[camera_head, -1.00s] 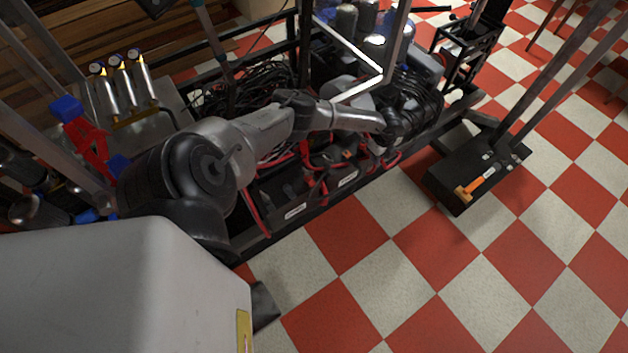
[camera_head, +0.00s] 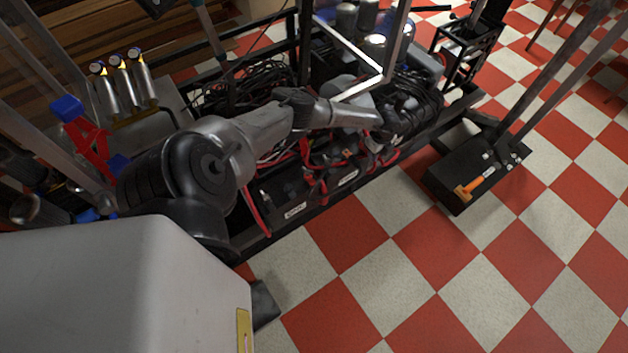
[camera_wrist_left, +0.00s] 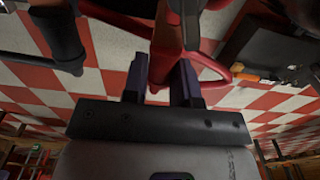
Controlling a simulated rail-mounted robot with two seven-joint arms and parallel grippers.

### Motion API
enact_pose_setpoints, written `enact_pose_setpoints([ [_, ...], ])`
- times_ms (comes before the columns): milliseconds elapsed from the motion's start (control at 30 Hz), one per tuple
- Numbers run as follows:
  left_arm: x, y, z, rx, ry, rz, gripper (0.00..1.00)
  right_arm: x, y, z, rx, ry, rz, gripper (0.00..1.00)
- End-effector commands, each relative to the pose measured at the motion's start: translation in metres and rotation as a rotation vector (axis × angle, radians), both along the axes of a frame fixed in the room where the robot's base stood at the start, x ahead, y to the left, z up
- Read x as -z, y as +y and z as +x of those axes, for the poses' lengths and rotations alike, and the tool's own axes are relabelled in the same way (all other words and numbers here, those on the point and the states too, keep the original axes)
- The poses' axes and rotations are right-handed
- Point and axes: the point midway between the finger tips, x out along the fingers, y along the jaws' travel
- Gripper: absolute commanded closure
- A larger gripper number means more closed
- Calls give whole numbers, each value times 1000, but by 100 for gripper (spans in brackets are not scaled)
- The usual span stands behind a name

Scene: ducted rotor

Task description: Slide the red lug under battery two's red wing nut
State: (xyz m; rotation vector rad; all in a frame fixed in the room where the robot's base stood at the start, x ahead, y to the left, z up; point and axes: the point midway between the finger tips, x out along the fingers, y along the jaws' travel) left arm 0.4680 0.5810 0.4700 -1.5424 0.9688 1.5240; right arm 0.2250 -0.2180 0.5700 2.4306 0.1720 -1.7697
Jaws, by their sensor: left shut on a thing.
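My left gripper (camera_wrist_left: 160,85) is shut on a red piece (camera_wrist_left: 162,62), which I take to be the red lug or its cable. The two dark fingers press it from both sides in the left wrist view. In the head view the left arm reaches across black batteries (camera_head: 347,178) with red cables (camera_head: 323,185) along the frame's near side. The left fingertips are hard to make out there among dark parts. I cannot pick out battery two's red wing nut, and the lug's tip is not clear. My right gripper is not in view.
Red cables (camera_wrist_left: 205,62) loop close around the fingers in the left wrist view. A dark bundle of cables (camera_head: 245,97) lies behind the arm. A black box with an orange-handled tool (camera_head: 474,188) stands at the right. The checkered floor (camera_head: 420,270) in front is clear.

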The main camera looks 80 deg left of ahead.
Motion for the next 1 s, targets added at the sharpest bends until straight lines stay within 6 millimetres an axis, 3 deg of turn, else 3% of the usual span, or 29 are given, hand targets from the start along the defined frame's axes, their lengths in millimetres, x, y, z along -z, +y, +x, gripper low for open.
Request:
enact_pose_setpoints([
  [733,0,16,-8,0,0,0,100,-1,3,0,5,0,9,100],
  [767,0,16,-8,0,0,-1,71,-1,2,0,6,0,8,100],
  [1000,0,16,-8,0,0,0,48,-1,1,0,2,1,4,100],
])
